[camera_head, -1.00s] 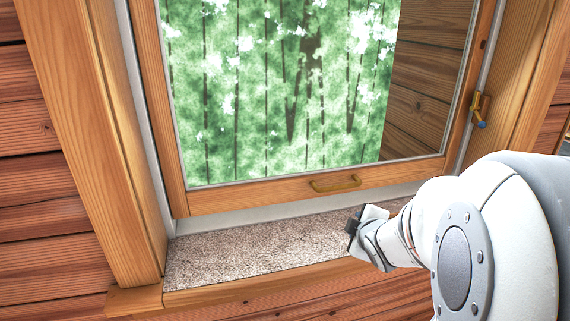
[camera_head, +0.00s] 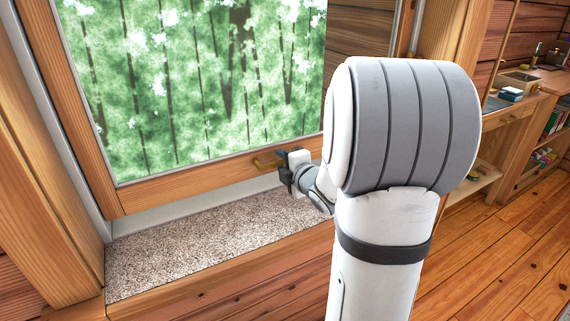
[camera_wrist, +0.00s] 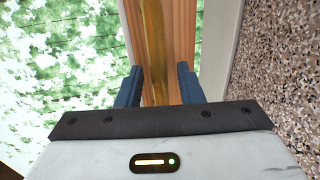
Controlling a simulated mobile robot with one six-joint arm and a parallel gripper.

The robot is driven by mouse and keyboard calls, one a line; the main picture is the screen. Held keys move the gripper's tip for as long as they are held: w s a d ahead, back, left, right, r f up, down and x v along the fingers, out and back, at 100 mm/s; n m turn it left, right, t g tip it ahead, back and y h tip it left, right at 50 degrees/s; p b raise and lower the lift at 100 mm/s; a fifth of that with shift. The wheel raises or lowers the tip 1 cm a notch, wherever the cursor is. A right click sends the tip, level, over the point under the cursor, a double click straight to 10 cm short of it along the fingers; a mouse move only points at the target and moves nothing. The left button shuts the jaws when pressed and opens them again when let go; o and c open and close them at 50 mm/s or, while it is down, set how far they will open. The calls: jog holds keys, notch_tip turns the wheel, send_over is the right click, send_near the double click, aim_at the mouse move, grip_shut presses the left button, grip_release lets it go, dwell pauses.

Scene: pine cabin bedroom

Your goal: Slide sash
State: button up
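The window sash (camera_head: 190,180) is a wooden frame around a glass pane, and its bottom rail is a little above the sill. A brass handle (camera_head: 265,163) is fixed on the bottom rail. My gripper (camera_head: 284,170) is at the right end of this handle, close to the rail. In the wrist view, my gripper (camera_wrist: 158,88) is open, with its two dark blue fingers on either side of the brass handle (camera_wrist: 153,45). Gaps show between handle and fingers. My arm hides the right side of the sash.
A speckled stone sill (camera_head: 190,240) runs below the sash, with its left part clear. The wooden window casing (camera_head: 45,140) stands at the left. A wooden desk (camera_head: 515,100) with small items and a bookshelf (camera_head: 545,155) are at the right, beyond open plank floor (camera_head: 500,240).

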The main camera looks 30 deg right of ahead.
jog(key=shift+w, duration=0.25)
grip_shut()
dwell(0.4)
